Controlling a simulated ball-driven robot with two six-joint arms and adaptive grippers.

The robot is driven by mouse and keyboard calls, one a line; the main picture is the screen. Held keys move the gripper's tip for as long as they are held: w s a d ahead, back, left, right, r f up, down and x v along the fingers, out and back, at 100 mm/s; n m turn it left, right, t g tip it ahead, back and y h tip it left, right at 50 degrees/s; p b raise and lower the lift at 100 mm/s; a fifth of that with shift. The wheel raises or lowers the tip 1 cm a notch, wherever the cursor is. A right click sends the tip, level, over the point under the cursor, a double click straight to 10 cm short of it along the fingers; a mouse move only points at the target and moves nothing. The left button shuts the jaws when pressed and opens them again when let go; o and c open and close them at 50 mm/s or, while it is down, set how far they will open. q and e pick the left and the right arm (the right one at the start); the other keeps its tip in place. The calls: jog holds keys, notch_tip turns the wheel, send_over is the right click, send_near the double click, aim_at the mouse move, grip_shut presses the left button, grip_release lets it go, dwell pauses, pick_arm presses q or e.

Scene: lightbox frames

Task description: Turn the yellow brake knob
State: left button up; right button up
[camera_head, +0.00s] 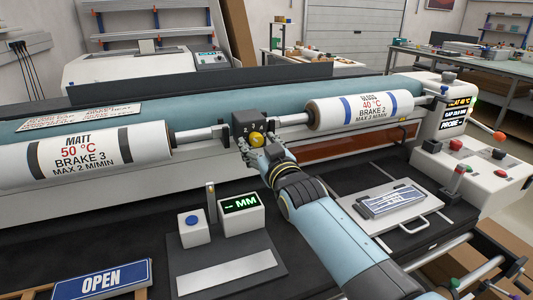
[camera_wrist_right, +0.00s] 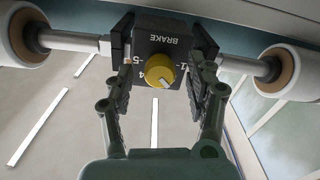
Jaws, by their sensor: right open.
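The yellow brake knob (camera_head: 257,139) sits on the front of a black box between the two rolls in the head view. In the right wrist view the knob (camera_wrist_right: 160,71) shows with a pale pointer mark. The black box (camera_wrist_right: 165,42) reads BRAKE upside down, with digits around the knob; I cannot tell which one the mark points at. My right gripper (camera_head: 267,149) reaches the box from the front right. In the wrist view its open fingers (camera_wrist_right: 165,75) stand on either side of the box and knob, with gaps beside the knob. My left gripper is not in view.
A MATT roll (camera_head: 95,155) is left of the box and a GLOSS roll (camera_head: 365,107) is right, on metal shafts. The GLOSS label reads BRAKE 2, the MATT label BRAKE 3. An MM display (camera_head: 241,204) and an OPEN sign (camera_head: 102,279) are in front.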

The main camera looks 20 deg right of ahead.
jog(key=s, duration=1.1)
jog(key=shift+s+d, duration=0.2)
jog(key=shift+s, duration=0.2)
